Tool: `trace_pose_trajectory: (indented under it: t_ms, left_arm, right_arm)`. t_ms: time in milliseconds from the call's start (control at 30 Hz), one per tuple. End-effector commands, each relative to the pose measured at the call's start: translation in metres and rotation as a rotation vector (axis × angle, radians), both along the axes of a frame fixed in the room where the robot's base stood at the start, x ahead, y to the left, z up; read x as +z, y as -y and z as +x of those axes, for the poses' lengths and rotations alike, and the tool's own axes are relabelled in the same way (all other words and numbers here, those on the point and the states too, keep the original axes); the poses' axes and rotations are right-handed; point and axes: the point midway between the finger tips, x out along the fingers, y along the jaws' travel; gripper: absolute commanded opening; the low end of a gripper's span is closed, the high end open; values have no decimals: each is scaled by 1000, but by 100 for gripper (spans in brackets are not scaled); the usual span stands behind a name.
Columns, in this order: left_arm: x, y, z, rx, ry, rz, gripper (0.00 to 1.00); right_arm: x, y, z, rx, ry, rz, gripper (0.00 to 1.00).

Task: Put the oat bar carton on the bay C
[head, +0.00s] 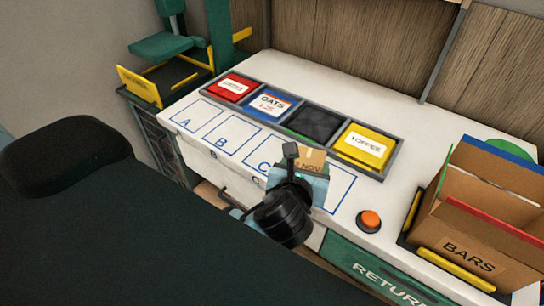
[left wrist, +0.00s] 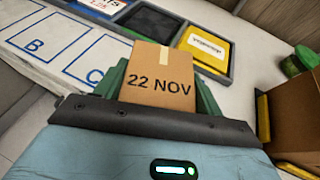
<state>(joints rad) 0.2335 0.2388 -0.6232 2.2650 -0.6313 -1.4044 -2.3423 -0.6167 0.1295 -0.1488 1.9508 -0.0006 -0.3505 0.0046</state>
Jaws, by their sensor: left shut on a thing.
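My left gripper (head: 304,166) is shut on a small brown carton (head: 314,158), held above the right part of the white counter. In the left wrist view the carton (left wrist: 160,80) reads "22 NOV" and sits between the two green fingers; no product name shows. Bay C (head: 263,152) is a blue outlined rectangle on the counter, just left of the gripper and partly hidden by it. Bay C also shows in the left wrist view (left wrist: 98,62), left of the carton, with nothing seen in it. My right gripper is out of view.
Bays A and B are bare. Behind the bays, a grey tray (head: 279,120) holds red, blue "OATS", dark and yellow sections. An orange button (head: 370,220) and a cardboard "BARS" box (head: 480,235) stand to the right. A green "RETURN" panel (head: 385,280) is at the front.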

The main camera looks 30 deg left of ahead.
Motion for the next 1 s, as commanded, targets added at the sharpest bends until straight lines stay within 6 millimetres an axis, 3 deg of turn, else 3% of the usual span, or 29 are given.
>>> trace_pose_trajectory:
  t_ms: [200, 467, 567, 1000]
  left_arm:
    - [-8, 0, -20, 69, 3, 0, 40]
    - [-11, -3, -20, 78, 4, 3, 40]
    - [-12, -14, -11, 79, 5, 5, 40]
    - [-20, -91, 50, 79, 5, 4, 40]
  right_arm:
    - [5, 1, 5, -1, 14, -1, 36]
    - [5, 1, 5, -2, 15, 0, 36]
    - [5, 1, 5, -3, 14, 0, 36]
    - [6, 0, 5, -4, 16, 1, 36]
